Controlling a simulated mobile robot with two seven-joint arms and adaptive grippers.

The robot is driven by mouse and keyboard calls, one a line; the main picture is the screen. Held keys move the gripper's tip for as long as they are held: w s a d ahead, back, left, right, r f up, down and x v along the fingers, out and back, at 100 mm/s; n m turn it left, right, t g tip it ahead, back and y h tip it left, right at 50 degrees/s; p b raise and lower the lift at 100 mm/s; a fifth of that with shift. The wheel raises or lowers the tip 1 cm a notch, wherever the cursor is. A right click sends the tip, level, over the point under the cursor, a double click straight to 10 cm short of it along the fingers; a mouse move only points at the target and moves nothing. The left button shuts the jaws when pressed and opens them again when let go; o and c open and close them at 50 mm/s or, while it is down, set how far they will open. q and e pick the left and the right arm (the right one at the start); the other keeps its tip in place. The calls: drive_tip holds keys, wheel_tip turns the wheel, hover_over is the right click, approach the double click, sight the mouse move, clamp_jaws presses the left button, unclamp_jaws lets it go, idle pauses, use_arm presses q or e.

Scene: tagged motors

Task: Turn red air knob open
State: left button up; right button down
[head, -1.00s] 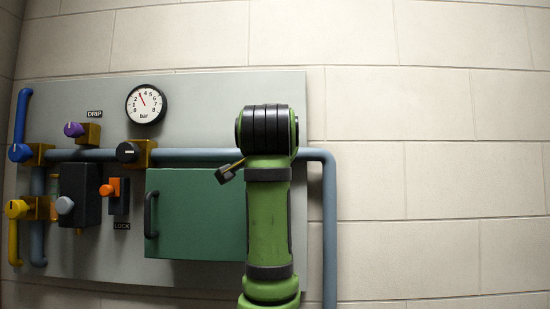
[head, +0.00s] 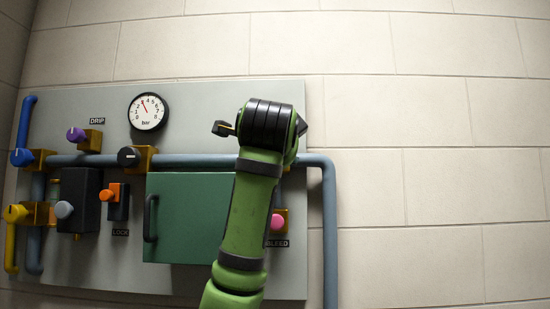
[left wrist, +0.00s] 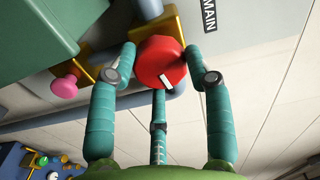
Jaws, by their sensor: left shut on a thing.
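The red knob (left wrist: 158,58) has a white mark on its face and sits on the blue-grey pipe, by a black "MAIN" label (left wrist: 209,12) in the left wrist view. My left gripper (left wrist: 162,75) is shut on the knob, with teal fingers on both sides of it and a third finger below. In the head view my green left arm hides the knob, and only dark gripper parts show beside the wrist. My right gripper is in neither view.
The grey panel (head: 215,110) carries a gauge (head: 148,111), a black knob (head: 128,157), an orange lever (head: 108,195) and a green box (head: 190,220) with a handle. A pink knob (head: 278,222) lies close to my arm. The wall at right is bare.

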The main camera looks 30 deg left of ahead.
use_arm(q)
drive_tip(key=shift+s+r+m, duration=0.1)
drive_tip(key=shift+r+m, duration=0.1)
drive_tip(key=shift+m, duration=0.5)
drive_tip(key=o, duration=1.2)
drive_tip(key=shift+c, duration=0.2)
drive_tip(key=shift+w+a+f, duration=0.1)
drive_tip(key=shift+w+f, duration=0.05)
drive_tip(key=shift+w, duration=0.1)
drive_tip(key=shift+s, duration=0.1)
